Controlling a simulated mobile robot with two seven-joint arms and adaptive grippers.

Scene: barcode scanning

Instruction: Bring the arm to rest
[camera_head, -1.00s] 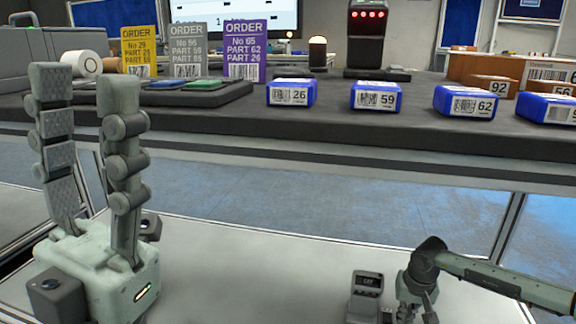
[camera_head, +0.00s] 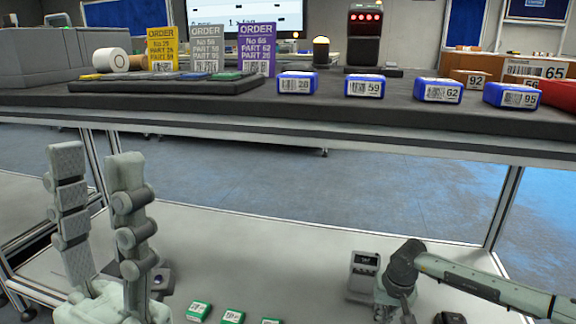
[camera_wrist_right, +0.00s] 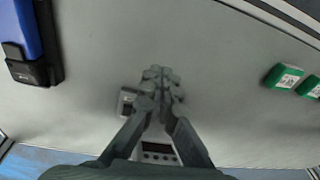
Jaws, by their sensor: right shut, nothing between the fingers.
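My left gripper (camera_head: 95,163) stands at the lower left of the head view. Its two jointed fingers point up, apart and empty. My right arm (camera_head: 470,278) reaches in from the right over the white lower surface, beside a small grey device with a display (camera_head: 364,273). Its gripper is hard to make out there. In the right wrist view my right gripper (camera_wrist_right: 162,76) has its fingertips together with nothing between them, above the pale surface. A small grey device (camera_wrist_right: 128,101) lies just left of the fingers, and another (camera_wrist_right: 157,152) shows partly behind them.
The dark upper bench (camera_head: 300,110) holds blue boxes (camera_head: 364,86), order cards (camera_head: 257,48) and a black device with red lights (camera_head: 365,35). Green boxes (camera_head: 232,316) lie on the lower white surface; they also show in the wrist view (camera_wrist_right: 284,76). A blue-and-black object (camera_wrist_right: 27,50) stands there too.

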